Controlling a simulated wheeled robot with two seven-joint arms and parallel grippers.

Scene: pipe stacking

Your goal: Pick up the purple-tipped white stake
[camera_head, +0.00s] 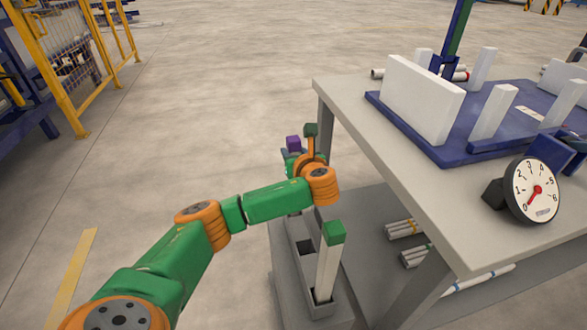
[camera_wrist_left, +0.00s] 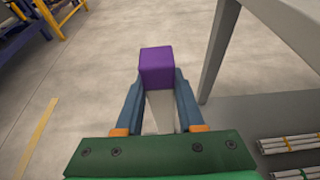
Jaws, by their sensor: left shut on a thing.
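The purple-tipped white stake (camera_head: 293,143) shows its purple top just beyond my left gripper in the head view; its white shaft is mostly hidden by my arm. In the left wrist view, the stake's purple tip (camera_wrist_left: 157,68) stands between the two blue fingers, with the white shaft below it. My left gripper (camera_wrist_left: 158,105) is shut on the stake near its top. In the head view, the left gripper (camera_head: 291,157) is partly hidden behind my wrist. My right gripper is not in view.
A green-tipped white stake (camera_head: 327,262) stands in a grey holder (camera_head: 284,278) with square sockets. The grey table (camera_head: 410,190) beside it carries a blue fixture (camera_head: 455,150) with white blocks and a dial gauge (camera_head: 533,190). Pipes (camera_head: 405,229) lie on its lower shelf. Open floor lies left.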

